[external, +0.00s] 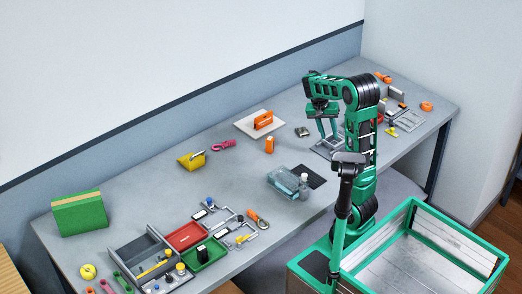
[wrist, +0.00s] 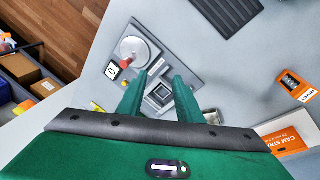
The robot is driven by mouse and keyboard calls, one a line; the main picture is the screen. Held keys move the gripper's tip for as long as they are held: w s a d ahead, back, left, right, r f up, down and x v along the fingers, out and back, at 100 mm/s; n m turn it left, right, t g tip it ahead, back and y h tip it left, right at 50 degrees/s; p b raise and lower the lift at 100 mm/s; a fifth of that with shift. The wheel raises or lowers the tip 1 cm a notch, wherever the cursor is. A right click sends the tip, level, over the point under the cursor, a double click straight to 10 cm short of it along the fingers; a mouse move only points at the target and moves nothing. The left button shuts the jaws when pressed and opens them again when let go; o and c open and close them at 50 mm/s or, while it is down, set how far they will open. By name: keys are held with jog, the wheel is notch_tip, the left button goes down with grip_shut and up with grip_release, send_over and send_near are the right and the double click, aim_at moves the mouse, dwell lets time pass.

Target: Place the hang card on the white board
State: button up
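The white board (external: 244,127) lies flat on the table, left of my gripper in the external view. An orange item (external: 263,120) is on it. In the wrist view, an orange and white card (wrist: 284,140) with cut-off print "CAM STRA" shows at the lower right; it seems to be this item and may be the hang card. My gripper (external: 328,137) points down, right of the board and apart from it. In the wrist view its two green fingers (wrist: 158,88) are spread, with nothing clearly held; a dark square part of a grey fixture shows between them.
The grey fixture (wrist: 185,68) with a round silver disc lies below my gripper. A small orange item (external: 269,146) stands in front of the board. A dark mat (external: 311,176) and a clear blue box (external: 283,182) lie nearer the front edge.

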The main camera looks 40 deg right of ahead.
jog(key=s+a+f+n+y, duration=0.1)
jog(key=s+a+n, duration=0.1)
jog(key=s+a, duration=0.3)
jog(key=s+a+f+n+t+y, duration=0.1)
jog(key=s+a, duration=0.5)
jog(key=s, duration=0.7)
jog(key=shift+s+f+n+t+y, duration=0.35)
jog(key=shift+n+y, duration=0.25)
jog(key=shift+n, duration=0.5)
